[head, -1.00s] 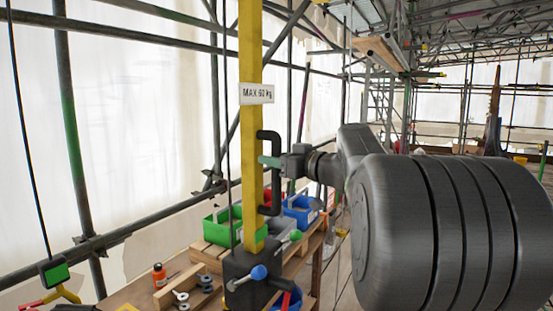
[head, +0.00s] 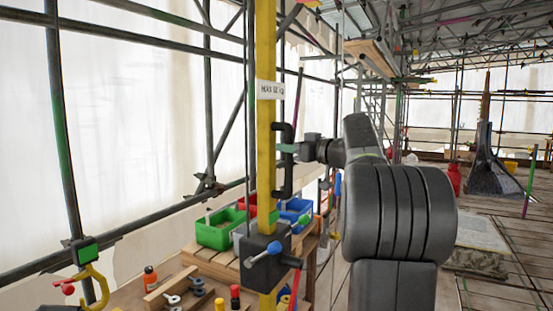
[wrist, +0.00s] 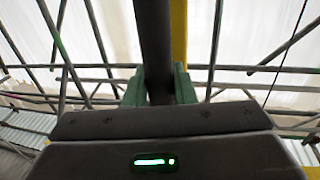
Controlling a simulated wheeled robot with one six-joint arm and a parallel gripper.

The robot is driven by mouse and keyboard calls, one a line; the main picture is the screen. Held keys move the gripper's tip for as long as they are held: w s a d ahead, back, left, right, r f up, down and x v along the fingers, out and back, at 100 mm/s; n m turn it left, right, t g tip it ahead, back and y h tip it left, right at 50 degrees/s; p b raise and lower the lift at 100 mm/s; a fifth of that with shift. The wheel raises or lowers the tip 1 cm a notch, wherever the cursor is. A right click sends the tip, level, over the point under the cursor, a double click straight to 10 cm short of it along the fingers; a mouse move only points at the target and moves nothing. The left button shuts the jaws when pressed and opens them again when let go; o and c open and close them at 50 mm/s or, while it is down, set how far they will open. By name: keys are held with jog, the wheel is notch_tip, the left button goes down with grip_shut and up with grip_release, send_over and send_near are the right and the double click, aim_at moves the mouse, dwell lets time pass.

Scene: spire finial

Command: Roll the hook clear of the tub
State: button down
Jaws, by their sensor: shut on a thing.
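The yellow hook (head: 96,284) hangs at the lower left of the head view, under a dark block with a green face (head: 84,250). A yellow post (head: 265,130) with a weight-limit sign stands at the centre and carries a black bar handle (head: 289,165). My gripper (head: 288,148) has its green fingers shut on this handle; the wrist view shows the dark bar between the fingers (wrist: 158,86). A green tub (head: 220,230) and a blue tub (head: 294,211) sit on the bench behind the post. I cannot tell which is the task's tub.
A wooden bench (head: 130,292) holds an orange bottle (head: 150,277) and small fittings. Scaffold poles line the left. Open floor with a pale slab (head: 481,234) lies right.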

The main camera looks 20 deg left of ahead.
jog(key=w+p, duration=0.1)
jog(key=w, duration=0.8)
jog(key=shift+w+d+p, duration=0.3)
jog(key=shift+d, duration=0.1)
jog(key=c, duration=1.3)
grip_release()
jog(key=shift+o, duration=0.2)
jog(key=b+v, duration=0.4)
jog(key=v, duration=0.9)
jog(key=shift+d, duration=0.4)
jog(key=shift+s, duration=0.1)
